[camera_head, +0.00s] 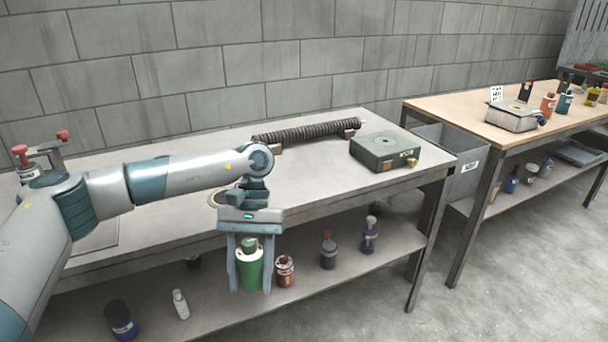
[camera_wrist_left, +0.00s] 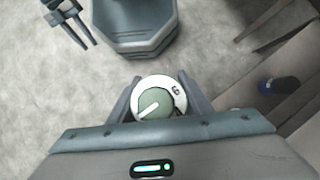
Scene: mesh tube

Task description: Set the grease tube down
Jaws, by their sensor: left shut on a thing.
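The grease tube appears to be the green bottle-like thing (camera_head: 249,270) held upright between the fingers of my left gripper (camera_head: 249,289). The gripper points down and is in front of the near edge of the grey workbench (camera_head: 330,168). In the left wrist view I look down on the tube's round top (camera_wrist_left: 158,101), a green cap in a white ring with a dark digit, between the two fingers. The tube's lower end is not clear. A dark forked part (camera_wrist_left: 68,20) at the top left of the wrist view may be my right gripper; its state is unclear.
A ribbed dark hose (camera_head: 305,132) and a green box (camera_head: 385,151) stand on the workbench. The lower shelf (camera_head: 215,305) holds several bottles, including a red one (camera_head: 284,271) just right of the gripper. A wooden-topped table (camera_head: 450,106) stands at right. The bench's middle is mostly clear.

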